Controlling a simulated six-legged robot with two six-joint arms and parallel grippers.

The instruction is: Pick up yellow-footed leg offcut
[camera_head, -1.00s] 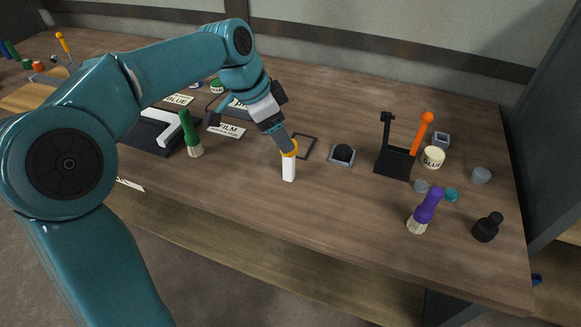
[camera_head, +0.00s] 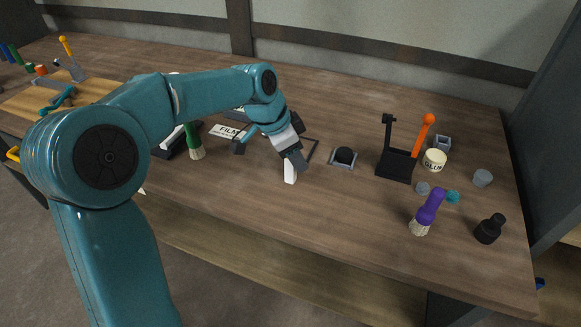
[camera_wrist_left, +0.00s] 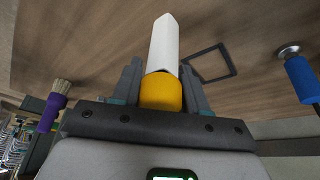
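The leg offcut (camera_head: 290,172) stands upright on the table, its white end down. Its yellow foot is hidden behind my gripper in the head view. The wrist view shows the yellow foot (camera_wrist_left: 162,91) between my fingers and the white shaft (camera_wrist_left: 164,43) reaching away beyond the fingertips. My left gripper (camera_head: 296,158) is around the offcut's upper end. Its fingers sit close on both sides of the yellow foot with no clear gap. My right gripper is not in view.
A green-handled brush (camera_head: 194,140) stands to the left. A thin dark square frame (camera_head: 314,151) lies right behind the offcut. A dark knob on a plate (camera_head: 343,157), a black stand (camera_head: 394,165) and a purple brush (camera_head: 428,209) are to the right. The table in front is clear.

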